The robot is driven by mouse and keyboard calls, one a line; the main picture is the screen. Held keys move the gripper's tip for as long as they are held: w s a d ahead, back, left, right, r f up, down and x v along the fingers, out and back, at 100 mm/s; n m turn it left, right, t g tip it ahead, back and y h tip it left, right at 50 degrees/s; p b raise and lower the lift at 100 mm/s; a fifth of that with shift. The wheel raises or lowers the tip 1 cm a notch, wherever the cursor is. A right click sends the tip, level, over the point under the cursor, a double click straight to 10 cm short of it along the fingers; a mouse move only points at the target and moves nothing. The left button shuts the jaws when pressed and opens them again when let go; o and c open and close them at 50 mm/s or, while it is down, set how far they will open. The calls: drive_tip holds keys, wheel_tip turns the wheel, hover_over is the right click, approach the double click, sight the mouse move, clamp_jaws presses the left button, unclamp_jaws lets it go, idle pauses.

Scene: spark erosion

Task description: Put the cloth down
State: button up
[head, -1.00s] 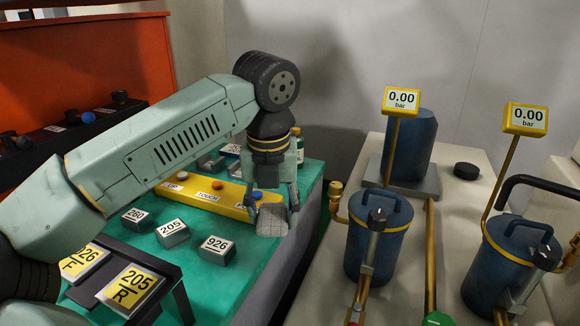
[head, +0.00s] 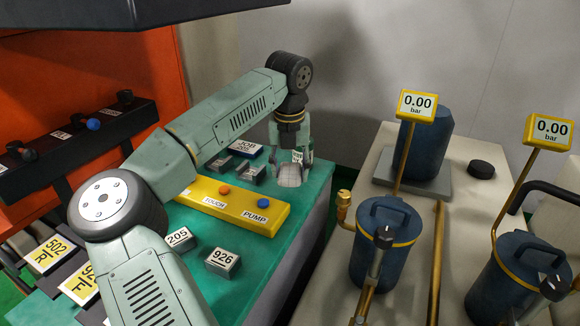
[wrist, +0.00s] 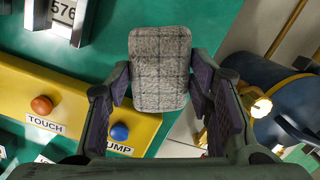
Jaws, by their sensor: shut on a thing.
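The cloth (wrist: 160,66) is a grey checked pad with rounded corners. My gripper (wrist: 163,85) is shut on it, with a finger on each side in the wrist view. In the head view my gripper (head: 291,160) holds the cloth (head: 290,176) over the far right part of the green table top (head: 298,213), near its right edge. I cannot tell whether the cloth touches the table.
A yellow panel (head: 190,191) with TOUCH and PUMP buttons lies nearer than the cloth. Numbered metal blocks (head: 222,262) stand on the table. To the right, past a gap, a pale bench (head: 402,290) carries blue vessels (head: 380,245) and gauges.

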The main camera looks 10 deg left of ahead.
sight(290, 168)
drive_tip(key=shift+w+a+f, duration=0.1)
drive_tip(key=shift+w+f, duration=0.05)
drive_tip(key=shift+w, duration=0.5)
drive_tip(key=shift+f, duration=1.7)
drive_tip(key=shift+f, duration=0.1)
drive_tip(key=shift+f, duration=0.15)
drive_tip(key=o, duration=1.2)
drive_tip(key=shift+c, duration=0.2)
drive_tip(key=r+b, duration=0.1)
drive_tip(key=r, duration=0.3)
drive_tip(key=s+r+b, duration=0.1)
drive_tip(key=r, duration=0.3)
drive_tip(key=r+b, duration=0.1)
drive_tip(key=r, duration=0.3)
drive_tip(key=shift+s+r, duration=0.25)
